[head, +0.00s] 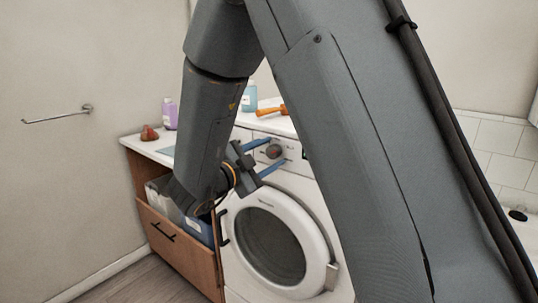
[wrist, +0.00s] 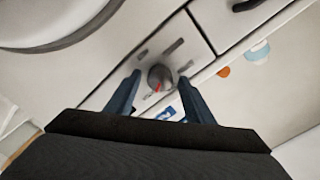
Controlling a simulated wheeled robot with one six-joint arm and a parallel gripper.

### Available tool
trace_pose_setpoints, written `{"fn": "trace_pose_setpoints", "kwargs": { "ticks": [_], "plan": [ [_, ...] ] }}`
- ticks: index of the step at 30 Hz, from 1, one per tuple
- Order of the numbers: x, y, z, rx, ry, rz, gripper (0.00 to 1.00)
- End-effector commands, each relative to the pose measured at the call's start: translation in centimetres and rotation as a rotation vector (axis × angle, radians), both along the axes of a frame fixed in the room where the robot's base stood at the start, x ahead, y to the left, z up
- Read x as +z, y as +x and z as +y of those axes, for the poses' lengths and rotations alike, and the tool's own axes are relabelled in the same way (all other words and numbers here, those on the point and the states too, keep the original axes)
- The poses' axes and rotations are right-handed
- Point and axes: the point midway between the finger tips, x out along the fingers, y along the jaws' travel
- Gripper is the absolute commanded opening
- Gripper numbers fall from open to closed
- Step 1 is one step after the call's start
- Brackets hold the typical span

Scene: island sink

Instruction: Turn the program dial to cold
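The program dial (head: 273,151) is a dark round knob on the white control panel of the washing machine (head: 229,262). In the wrist view the dial (wrist: 160,76) has a red mark on its lower side, pointing down and slightly left. Grey labels (wrist: 173,46) and a blue-and-white label (wrist: 168,112) sit around it; the lettering is too small to read. My gripper (head: 278,150) is open, its two blue fingers on either side of the dial. In the wrist view the gripper (wrist: 159,77) shows a gap between each finger and the dial.
The round machine door (head: 310,226) is below the panel. A wooden cabinet (head: 180,256) with containers stands to the left. On the counter are a purple bottle (head: 169,114), a reddish-brown object (head: 149,133), a teal bottle (head: 249,97) and an orange-handled item (head: 271,111).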

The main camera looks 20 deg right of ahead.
Motion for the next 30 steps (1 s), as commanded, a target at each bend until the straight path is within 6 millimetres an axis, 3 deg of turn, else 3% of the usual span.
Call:
{"fn": "trace_pose_setpoints", "kwargs": {
  "ticks": [10, 22, 30],
  "plan": [
    [0.0, -0.2, 0.4, 0.001, 0.0, 0.0, 0.49],
    [-0.1, -3.6, 5.1, 0.003, 0.0, -0.001, 0.49],
    [0.0, -4.6, 6.3, 0.0, 0.0, 0.0, 0.49]
  ]
}}
